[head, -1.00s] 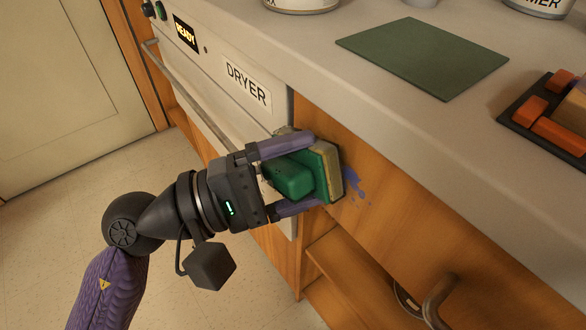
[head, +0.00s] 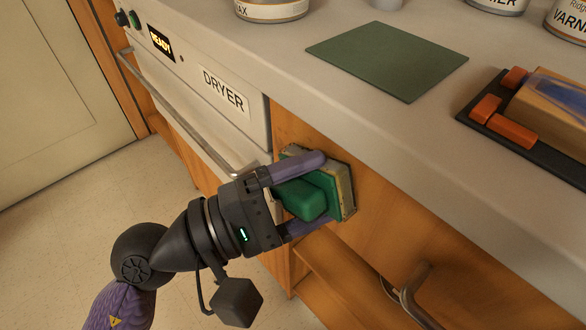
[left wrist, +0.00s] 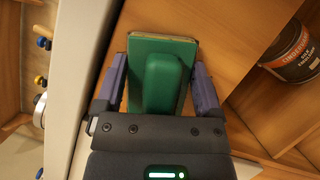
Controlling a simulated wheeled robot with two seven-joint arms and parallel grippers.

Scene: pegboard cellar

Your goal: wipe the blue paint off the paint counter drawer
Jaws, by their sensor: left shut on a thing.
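My left gripper (head: 306,192) is shut on a green-backed scrubbing block (head: 310,194) with a pale pad on its far side. The pad faces the wooden drawer front (head: 385,215) below the counter and appears to be against it. In the left wrist view the block (left wrist: 160,75) sits between both fingers over the wood. No blue paint shows on the drawer front now; the patch behind the block is hidden. My right gripper is not in view.
The dryer (head: 205,95) with its bar handle is left of the drawer. The countertop holds a green mat (head: 388,58), a dark tray (head: 515,150) with orange blocks, and several cans. A metal handle (head: 418,290) is below; a can (left wrist: 292,55) stands on a shelf.

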